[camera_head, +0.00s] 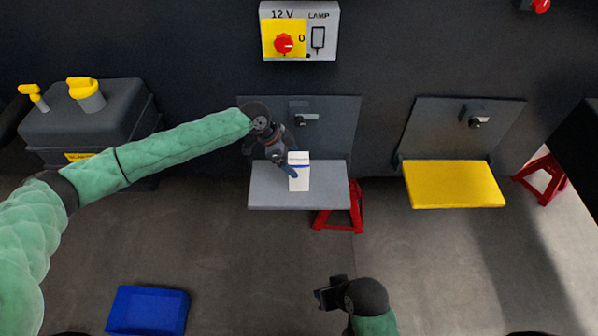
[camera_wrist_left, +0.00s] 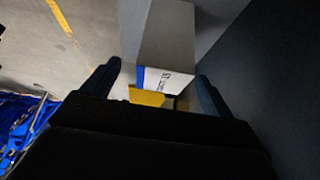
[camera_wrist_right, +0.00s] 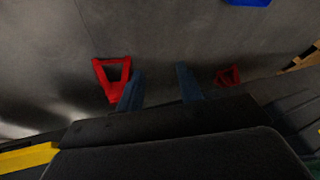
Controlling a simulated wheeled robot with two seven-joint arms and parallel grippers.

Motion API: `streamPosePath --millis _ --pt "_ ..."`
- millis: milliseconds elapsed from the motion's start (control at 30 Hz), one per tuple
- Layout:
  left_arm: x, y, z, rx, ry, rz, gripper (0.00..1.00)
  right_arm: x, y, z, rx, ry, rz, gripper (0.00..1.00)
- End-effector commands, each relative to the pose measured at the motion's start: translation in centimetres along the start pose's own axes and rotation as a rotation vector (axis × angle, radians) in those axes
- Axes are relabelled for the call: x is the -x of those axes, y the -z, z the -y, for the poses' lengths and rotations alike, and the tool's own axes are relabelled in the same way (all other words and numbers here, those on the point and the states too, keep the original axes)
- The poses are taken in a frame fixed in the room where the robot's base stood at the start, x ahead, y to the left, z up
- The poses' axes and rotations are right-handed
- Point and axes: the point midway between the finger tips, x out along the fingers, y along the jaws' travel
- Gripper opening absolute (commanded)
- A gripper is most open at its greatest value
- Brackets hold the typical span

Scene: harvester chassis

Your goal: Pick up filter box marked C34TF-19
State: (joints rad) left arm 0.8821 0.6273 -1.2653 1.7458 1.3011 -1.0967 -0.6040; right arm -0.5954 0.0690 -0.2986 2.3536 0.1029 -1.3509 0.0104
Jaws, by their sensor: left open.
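A white filter box (camera_head: 299,172) with a blue band and dark print stands on the grey shelf (camera_head: 262,198). Its print is too small to read in the head view. The left fingers (camera_wrist_left: 158,82) are apart. My right gripper (camera_head: 324,293) hangs low, away from the shelf; its fingers (camera_wrist_right: 160,85) are apart and empty.
A yellow shelf (camera_head: 455,185) to the right is bare. Red stands (camera_head: 341,212) sit below the shelves. A blue box (camera_head: 147,311) lies on the floor at lower left. A dark tank (camera_head: 85,125) with yellow caps stands at left. A switch panel (camera_head: 299,31) is above.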

Motion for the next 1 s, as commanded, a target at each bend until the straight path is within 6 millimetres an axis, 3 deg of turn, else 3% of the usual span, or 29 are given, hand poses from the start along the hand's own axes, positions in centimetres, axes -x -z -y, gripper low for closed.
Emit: streamPosePath --millis 167,500,733,1000 --pt "-1.1 0.3 0.2 -0.001 0.0 0.0 0.86 0.5 -0.3 -0.5 -0.006 -0.012 0.018 0.36" --pt "-5.2 0.5 0.5 0.002 0.0 0.0 0.86 2.7 -0.9 -0.9 -0.013 -0.032 0.061 0.36" --pt "-5.3 0.5 0.5 0.001 0.001 0.0 0.86 2.5 -0.5 -1.1 -0.013 -0.034 0.056 0.36" --pt "-5.3 0.5 0.5 0.001 0.001 0.0 0.33 2.4 -0.1 -1.2 -0.011 -0.035 0.05 0.36"
